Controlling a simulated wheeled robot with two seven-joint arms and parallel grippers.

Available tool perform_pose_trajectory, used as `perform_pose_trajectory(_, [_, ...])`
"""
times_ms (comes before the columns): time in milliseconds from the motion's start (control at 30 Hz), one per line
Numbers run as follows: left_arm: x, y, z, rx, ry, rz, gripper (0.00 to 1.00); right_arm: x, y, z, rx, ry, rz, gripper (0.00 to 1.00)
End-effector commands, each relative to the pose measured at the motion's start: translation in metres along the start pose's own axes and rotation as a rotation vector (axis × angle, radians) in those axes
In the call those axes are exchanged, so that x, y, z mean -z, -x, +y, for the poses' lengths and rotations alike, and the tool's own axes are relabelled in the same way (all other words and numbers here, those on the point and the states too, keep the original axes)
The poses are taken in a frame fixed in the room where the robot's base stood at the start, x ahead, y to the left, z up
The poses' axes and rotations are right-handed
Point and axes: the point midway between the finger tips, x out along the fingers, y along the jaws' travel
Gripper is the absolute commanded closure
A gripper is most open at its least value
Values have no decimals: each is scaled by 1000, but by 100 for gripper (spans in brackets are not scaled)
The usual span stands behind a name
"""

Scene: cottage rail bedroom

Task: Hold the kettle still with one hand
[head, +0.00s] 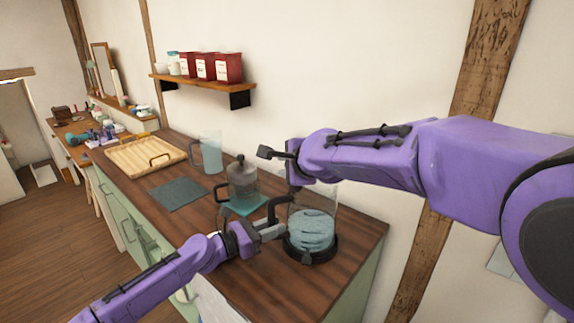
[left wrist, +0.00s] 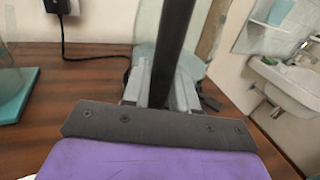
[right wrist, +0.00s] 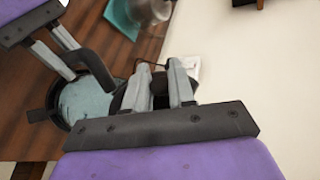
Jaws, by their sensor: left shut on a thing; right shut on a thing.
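The kettle (head: 312,232) is clear with bluish contents and a black base, upright at the near right end of the wooden counter. My left gripper (head: 272,230) is shut on its dark handle (left wrist: 174,45), which rises between the fingers in the left wrist view. My right gripper (head: 292,183) reaches down from above to the kettle's top. In the right wrist view its fingers (right wrist: 160,88) are shut on a small dark part at the top, seemingly the lid's knob. My right arm hides part of the kettle's top in the head view.
A glass press pot (head: 242,188) stands on a teal mat (head: 240,208) just behind the kettle. A clear jug (head: 208,155), a dark slate (head: 178,194) and a wooden tray (head: 125,157) lie farther back. Red canisters (head: 228,68) sit on a wall shelf (head: 215,86).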

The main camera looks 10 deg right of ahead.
Motion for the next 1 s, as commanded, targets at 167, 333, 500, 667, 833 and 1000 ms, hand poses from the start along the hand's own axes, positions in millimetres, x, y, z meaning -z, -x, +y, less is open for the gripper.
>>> perform_pose_trajectory(167, [-2,0,-1,3,-1,-3,100,1,-1,2,-3,-1,1,63])
perform_pose_trajectory(333, [-2,0,-1,2,-1,-3,100,1,0,1,-2,-1,0,55])
perform_pose_trajectory(500, [-1,0,0,2,0,-2,100,0,1,-2,0,-1,0,55])
perform_pose_trajectory(667, [-1,0,0,1,0,-2,100,-4,14,-24,4,4,1,55])
perform_pose_trajectory(833, [1,0,-1,2,0,1,100,-11,35,-62,10,2,0,55])
perform_pose_trajectory(1000, [0,0,-1,2,0,1,100,-14,46,-82,3,0,-1,55])
